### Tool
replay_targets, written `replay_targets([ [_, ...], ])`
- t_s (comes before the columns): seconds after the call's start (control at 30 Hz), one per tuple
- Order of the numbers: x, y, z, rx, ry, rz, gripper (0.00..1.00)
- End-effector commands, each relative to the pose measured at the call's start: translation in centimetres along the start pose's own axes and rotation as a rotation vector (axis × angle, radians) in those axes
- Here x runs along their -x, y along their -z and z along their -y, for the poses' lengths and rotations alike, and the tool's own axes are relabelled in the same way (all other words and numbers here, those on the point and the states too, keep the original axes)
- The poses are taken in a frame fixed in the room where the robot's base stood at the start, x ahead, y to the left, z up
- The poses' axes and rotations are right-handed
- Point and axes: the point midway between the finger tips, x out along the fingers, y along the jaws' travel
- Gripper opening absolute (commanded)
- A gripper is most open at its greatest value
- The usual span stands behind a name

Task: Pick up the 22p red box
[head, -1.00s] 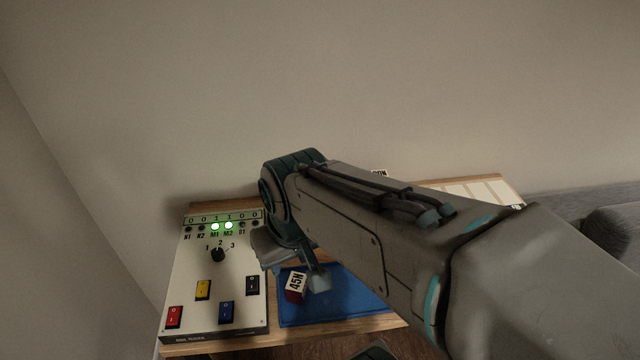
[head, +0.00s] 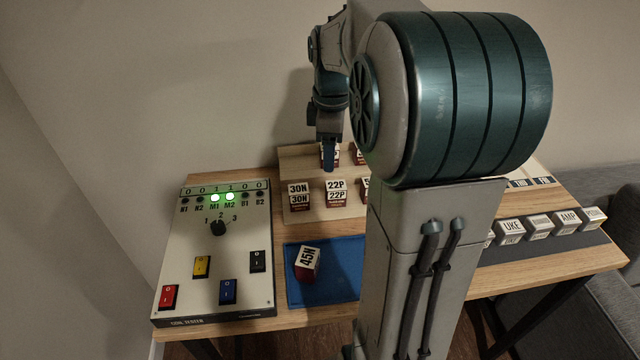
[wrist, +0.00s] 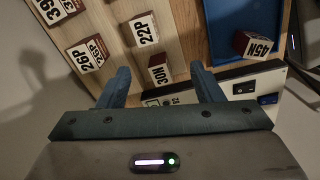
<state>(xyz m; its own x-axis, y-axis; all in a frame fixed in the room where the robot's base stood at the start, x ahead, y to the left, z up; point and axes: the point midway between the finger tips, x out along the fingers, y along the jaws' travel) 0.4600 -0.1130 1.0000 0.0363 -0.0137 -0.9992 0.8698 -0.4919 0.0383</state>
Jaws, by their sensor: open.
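The 22p red box (head: 336,193) has white 22P labels and a dark red lower body. It stands on a wooden board in the head view, right of the 30N box (head: 299,196). In the wrist view the 22p box (wrist: 145,29) lies beyond the fingertips, above the 30N box (wrist: 160,72). My gripper (wrist: 159,70) is open and empty, with the 30N box showing between its fingers in that view. In the head view my gripper (head: 329,158) points down near the back-row boxes; its height above them is hard to judge.
A 26P box (wrist: 86,55) stands near the left finger. A 45N box (head: 307,262) sits on a blue mat (head: 345,285). A switch panel (head: 185,240) with green lights is at left. White boxes (head: 540,227) line the right side. My arm hides part of the table.

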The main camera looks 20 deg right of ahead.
Motion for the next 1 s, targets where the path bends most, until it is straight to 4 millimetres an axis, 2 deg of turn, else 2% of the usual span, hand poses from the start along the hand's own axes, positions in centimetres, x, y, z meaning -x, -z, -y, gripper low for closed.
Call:
replay_targets([
  [0.03,-1.2,-0.4,-1.1,0.046,0.013,0.002,0.6],
  [0.1,-1.7,-0.8,-2.2,0.108,0.023,0.003,0.6],
  [0.27,-2.6,-1.3,-3.4,0.188,0.039,0.002,0.6],
  [0.37,-3.8,-1.4,-3.5,0.201,0.042,0.002,0.6],
  [0.6,-8.5,-1.4,-3.2,0.201,0.044,0.003,0.6],
  [0.7,-9.9,-1.4,-3.2,0.201,0.042,0.002,0.6],
  [1.0,-12.5,-1.4,-2.8,0.2,0.043,0.003,0.6],
])
